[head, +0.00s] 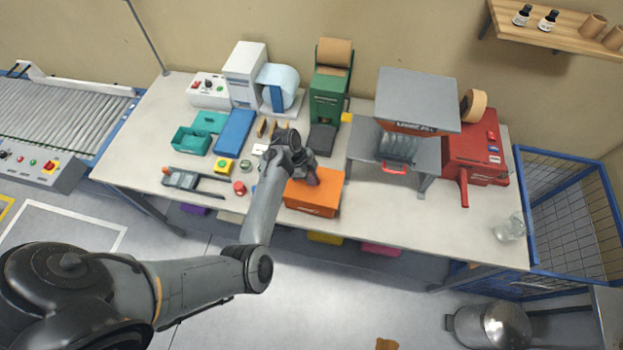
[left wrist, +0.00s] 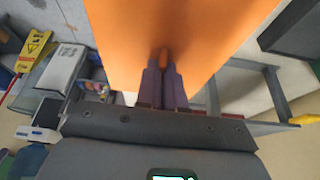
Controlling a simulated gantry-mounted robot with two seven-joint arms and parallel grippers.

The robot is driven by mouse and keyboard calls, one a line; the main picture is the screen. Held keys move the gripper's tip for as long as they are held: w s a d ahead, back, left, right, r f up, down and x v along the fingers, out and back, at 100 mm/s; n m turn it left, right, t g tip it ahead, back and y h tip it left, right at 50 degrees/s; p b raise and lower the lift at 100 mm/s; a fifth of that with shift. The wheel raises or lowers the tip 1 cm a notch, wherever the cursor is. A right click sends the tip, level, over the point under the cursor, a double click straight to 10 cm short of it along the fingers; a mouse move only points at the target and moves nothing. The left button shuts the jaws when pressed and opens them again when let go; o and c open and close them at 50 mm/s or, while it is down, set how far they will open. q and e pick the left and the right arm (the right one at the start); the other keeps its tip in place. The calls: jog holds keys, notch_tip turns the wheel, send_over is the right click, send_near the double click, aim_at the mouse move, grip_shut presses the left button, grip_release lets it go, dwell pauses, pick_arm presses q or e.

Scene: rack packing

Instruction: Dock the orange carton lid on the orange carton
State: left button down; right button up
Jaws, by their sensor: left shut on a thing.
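An orange box shape, the orange carton (head: 318,197), shows near the front edge of the table in the head view. My left gripper (head: 311,179) is over its top. In the left wrist view, my left gripper (left wrist: 165,75) has its two dark fingers shut together on a small orange knob of a broad flat orange surface, the orange carton lid (left wrist: 190,28). In the head view I cannot tell lid and carton apart, nor whether they touch. My arm hides part of the top. My right gripper is not in view.
A grey shelf stand (head: 420,97) stands right of the carton, with a red machine (head: 478,150) beyond it. A green dispenser (head: 328,100) and black block (head: 322,139) are behind. A red jar (head: 239,188) and teal bins (head: 191,140) lie left. The table's front right is mostly clear.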

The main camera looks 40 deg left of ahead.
pick_arm(q)
jog(key=shift+f, duration=0.85)
jog(key=shift+f, duration=0.15)
jog(key=shift+f, duration=0.45)
jog(key=c, duration=1.3)
grip_release()
jog(key=shift+o, duration=0.2)
jog(key=shift+r, duration=0.1)
